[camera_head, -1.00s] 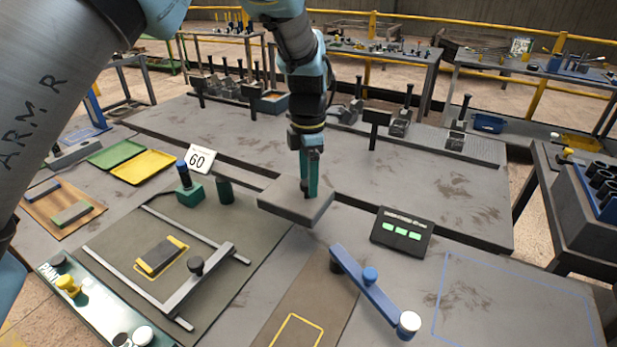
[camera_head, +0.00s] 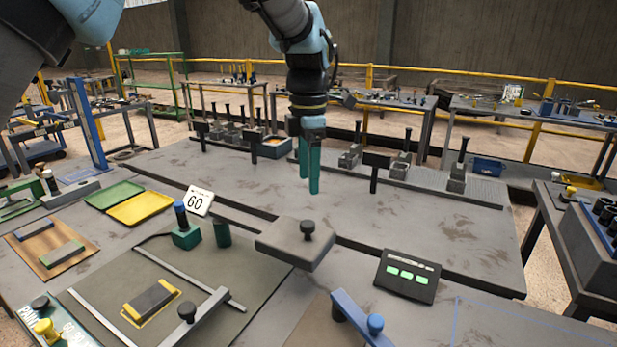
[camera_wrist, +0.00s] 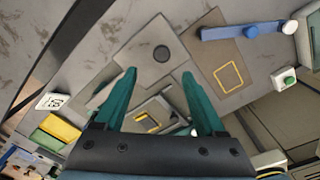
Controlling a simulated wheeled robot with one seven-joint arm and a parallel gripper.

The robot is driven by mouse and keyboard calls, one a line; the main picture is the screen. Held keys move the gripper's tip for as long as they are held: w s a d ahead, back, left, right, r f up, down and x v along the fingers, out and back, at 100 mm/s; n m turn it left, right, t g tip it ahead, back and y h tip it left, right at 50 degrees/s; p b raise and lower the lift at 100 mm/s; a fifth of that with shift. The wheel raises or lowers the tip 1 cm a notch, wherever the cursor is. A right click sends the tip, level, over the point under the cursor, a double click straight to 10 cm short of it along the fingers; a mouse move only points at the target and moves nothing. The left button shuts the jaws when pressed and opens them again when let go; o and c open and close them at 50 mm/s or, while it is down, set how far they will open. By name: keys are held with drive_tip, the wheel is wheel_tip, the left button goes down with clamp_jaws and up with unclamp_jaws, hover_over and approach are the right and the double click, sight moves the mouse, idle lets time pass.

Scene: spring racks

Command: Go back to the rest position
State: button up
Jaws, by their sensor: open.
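My gripper (camera_head: 309,172) hangs above the workbench with its two green fingers pointing down, empty. It is above and apart from a grey block with a round black knob (camera_head: 297,243), which sits on the bench below it. In the wrist view the two fingers (camera_wrist: 158,98) are spread apart with nothing between them. The knobbed block (camera_wrist: 150,55) shows there beyond the fingertips.
A black panel with green lights (camera_head: 407,276) and a blue bar (camera_head: 358,318) are to the right. Upright black-handled fixtures (camera_head: 400,160) line the back.

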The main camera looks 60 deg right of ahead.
idle(0.3)
drive_tip(key=w+a+f+m, duration=0.2)
drive_tip(key=w+a, duration=1)
drive_tip(key=a, duration=0.1)
drive_tip(key=w+a+f+m, duration=0.2)
drive_tip(key=w+a+m, duration=0.1)
drive_tip(key=w+a, duration=0.95)
drive_tip(key=s+a+f+m, duration=0.1)
drive_tip(key=a+m, duration=0.1)
drive_tip(key=a, duration=0.8)
drive_tip(key=s+a+f+m+t, duration=0.1)
drive_tip(key=s+a+f+m, duration=0.1)
drive_tip(key=a, duration=0.8)
drive_tip(key=s+a+f+m+b, duration=0.1)
drive_tip(key=a+m, duration=0.1)
drive_tip(key=a, duration=0.8)
drive_tip(key=shift+s+f+m+t, duration=0.15)
drive_tip(key=shift+f+m+t, duration=0.05)
drive_tip(key=shift+m+t, duration=0.1)
